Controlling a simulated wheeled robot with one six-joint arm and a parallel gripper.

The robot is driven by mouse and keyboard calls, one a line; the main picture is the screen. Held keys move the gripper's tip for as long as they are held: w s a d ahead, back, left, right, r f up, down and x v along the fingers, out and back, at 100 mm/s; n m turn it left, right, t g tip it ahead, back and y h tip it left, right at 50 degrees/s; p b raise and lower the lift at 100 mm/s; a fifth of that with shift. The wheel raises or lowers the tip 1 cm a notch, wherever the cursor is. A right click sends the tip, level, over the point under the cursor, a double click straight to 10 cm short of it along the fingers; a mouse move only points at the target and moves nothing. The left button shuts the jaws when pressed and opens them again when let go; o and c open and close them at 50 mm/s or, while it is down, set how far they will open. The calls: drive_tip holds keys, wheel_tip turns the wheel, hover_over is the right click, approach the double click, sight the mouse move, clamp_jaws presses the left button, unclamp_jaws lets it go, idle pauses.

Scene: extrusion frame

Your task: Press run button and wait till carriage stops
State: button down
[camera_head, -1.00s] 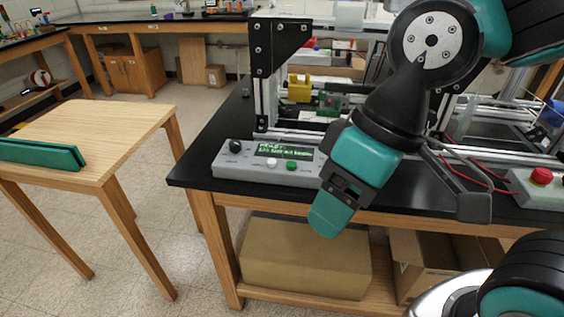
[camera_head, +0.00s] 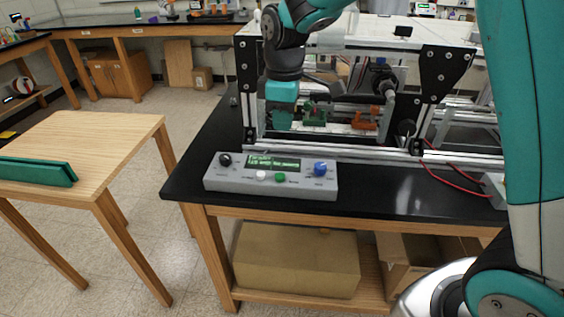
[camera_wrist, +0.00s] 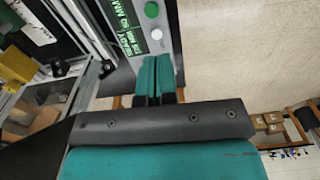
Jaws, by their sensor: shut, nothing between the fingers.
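The grey control box (camera_head: 218,184) sits on the front left of the black bench. It has a lit green display (camera_head: 275,162), a white button (camera_head: 260,176), a green button (camera_head: 280,177), a black knob and a blue knob. Labels are too small to read. My gripper (camera_head: 283,124) is raised behind the box, in front of the extrusion frame (camera_head: 350,146), with its fingers shut and empty. In the wrist view, the shut fingers (camera_wrist: 158,62) point towards the white button (camera_wrist: 157,34) and green button (camera_wrist: 151,9) but appear apart from them. I cannot tell which part is the carriage.
A green part (camera_head: 315,112) and an orange part (camera_head: 366,119) show inside the frame. Red wires (camera_head: 455,173) lie at the right. A wooden table (camera_head: 100,140) with a green bar (camera_head: 38,171) stands at the left, with open floor between.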

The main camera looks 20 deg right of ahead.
sight(282, 176)
drive_tip(key=shift+w+d+f, duration=0.2)
drive_tip(key=shift+w+f, duration=0.05)
drive_tip(key=shift+w, duration=0.5)
wheel_tip(282, 176, down, 14)
drive_tip(key=p, duration=0.3)
drive_tip(key=shift+f, duration=0.1)
